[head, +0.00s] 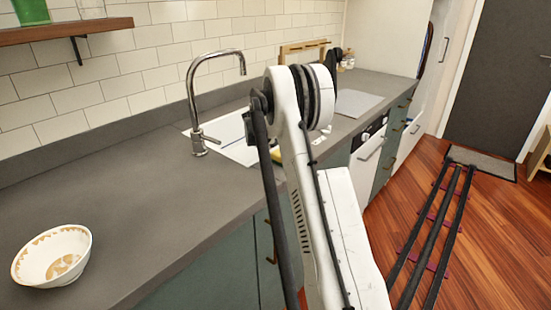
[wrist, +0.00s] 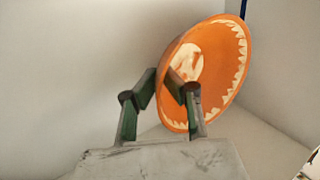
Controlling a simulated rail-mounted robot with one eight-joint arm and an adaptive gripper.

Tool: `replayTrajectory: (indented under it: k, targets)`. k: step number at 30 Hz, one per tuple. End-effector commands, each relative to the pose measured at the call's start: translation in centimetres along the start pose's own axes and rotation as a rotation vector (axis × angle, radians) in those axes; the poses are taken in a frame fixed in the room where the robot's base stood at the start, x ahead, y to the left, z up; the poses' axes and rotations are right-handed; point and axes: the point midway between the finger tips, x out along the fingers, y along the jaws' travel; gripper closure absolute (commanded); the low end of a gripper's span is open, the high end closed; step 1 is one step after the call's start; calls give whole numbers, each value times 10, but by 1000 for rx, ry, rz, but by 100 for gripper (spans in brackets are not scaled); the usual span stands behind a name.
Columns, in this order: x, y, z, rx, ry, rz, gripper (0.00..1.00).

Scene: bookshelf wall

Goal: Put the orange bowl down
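The orange bowl (wrist: 215,75) has a cream pattern inside and along its rim. In the wrist view it is tipped on its side, its inside facing the camera. My gripper (wrist: 163,82) is shut on the bowl's left wall, with one finger inside the bowl and the other outside. Whether the bowl touches the pale surface below it I cannot tell. The head view shows my white arm, but neither my gripper nor the orange bowl.
In the head view a white bowl with an orange-brown pattern (head: 50,257) stands on the grey counter (head: 140,205). A tap (head: 197,100) and sink (head: 232,138) are behind my arm. The counter's middle left is clear. Pale walls (wrist: 75,60) surround the gripper in the wrist view.

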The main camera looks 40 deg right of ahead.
Motion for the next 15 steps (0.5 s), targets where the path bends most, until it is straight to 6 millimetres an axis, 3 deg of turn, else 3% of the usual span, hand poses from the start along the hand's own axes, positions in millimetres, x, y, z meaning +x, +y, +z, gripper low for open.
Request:
replayTrajectory:
  k: [7,9,15]
  targets:
    - [1,0,0,0,0,0,100]
    - [1,0,0,0,0,0,88]
    - [0,0,0,0,0,0,87]
